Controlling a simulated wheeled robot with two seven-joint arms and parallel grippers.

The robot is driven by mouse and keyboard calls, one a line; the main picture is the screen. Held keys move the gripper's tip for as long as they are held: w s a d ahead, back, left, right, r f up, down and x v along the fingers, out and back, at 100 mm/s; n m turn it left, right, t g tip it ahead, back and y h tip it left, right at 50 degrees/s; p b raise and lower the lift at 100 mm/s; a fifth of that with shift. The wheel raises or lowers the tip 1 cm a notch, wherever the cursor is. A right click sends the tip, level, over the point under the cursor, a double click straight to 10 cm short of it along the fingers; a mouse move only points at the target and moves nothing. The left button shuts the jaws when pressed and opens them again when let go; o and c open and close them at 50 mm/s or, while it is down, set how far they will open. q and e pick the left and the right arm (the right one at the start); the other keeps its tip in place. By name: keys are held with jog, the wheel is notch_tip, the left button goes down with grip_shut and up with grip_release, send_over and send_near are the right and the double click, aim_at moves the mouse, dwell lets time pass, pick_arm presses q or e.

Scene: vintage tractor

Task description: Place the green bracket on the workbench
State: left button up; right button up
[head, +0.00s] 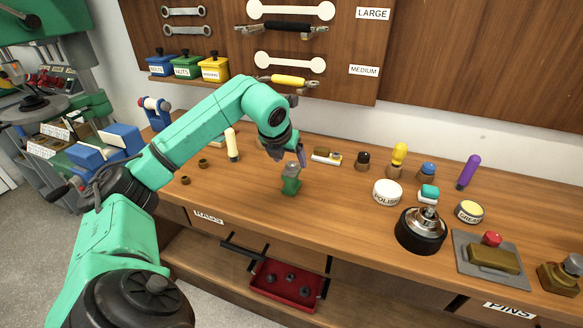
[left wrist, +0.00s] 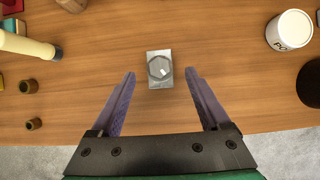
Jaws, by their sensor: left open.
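The fingers look apart from the bracket. My right gripper is not in view.
A cream-handled tool (head: 232,145) and small brown rings stand left of the bracket. A polish tin (head: 387,193), a black round base (head: 420,231) and several coloured-handled tools are to the right. A red tray (head: 286,285) sits on the shelf below. Bench around the bracket is clear.

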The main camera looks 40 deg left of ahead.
pick_arm(q)
jog(key=v, duration=0.7)
jog(key=shift+s, duration=0.15)
